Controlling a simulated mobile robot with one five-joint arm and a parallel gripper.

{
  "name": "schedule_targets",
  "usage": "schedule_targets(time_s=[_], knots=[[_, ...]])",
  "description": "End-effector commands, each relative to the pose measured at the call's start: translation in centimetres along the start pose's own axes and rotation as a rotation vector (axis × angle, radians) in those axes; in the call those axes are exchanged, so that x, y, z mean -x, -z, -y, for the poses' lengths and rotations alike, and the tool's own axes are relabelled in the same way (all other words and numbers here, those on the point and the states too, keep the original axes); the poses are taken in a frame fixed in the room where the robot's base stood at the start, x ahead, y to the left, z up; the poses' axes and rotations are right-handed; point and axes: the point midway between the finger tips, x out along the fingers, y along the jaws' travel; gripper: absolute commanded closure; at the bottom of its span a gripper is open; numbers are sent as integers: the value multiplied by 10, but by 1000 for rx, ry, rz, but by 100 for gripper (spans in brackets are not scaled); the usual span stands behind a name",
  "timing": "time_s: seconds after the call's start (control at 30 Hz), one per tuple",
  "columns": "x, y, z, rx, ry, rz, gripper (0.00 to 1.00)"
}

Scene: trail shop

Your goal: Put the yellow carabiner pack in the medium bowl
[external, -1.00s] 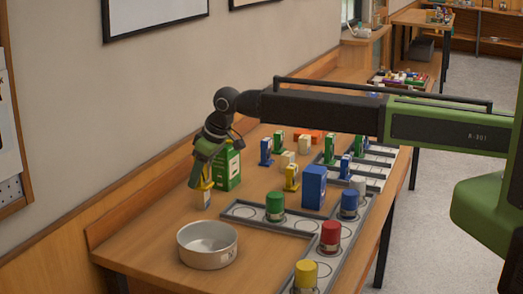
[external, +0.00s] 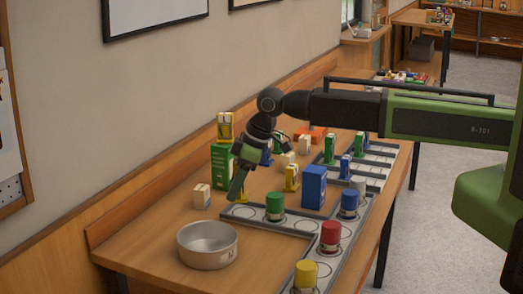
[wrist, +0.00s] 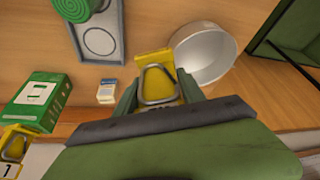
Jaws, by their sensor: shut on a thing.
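My gripper (external: 239,190) is shut on a yellow carabiner pack (wrist: 155,62) with a grey metal carabiner on its face. In the external view only a small yellow part of this pack (external: 243,197) shows by the fingertips. The fingers (wrist: 158,90) flank the pack in the wrist view. The bowl (external: 207,257), grey and round, stands empty near the table's front left. It also shows in the wrist view (wrist: 215,70), just right of the held pack. My gripper is above and behind the bowl, slightly to its right in the external view.
A second yellow carabiner pack (external: 226,126) sits on a green box (external: 222,168). A small cream block (external: 202,195) stands behind the bowl. A green can (external: 274,207) stands in a grey tray (external: 240,211) to the right. Bare table surrounds the bowl's left side.

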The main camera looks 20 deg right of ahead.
Motion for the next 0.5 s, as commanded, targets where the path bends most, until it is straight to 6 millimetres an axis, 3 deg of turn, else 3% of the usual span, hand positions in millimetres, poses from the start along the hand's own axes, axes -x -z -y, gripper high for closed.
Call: schedule_targets(time_s=[0.17, 0.5], knots=[[-9, 5, 7, 4, 1, 0, 100], [-81, 35, 71, 5, 1, 0, 100]])
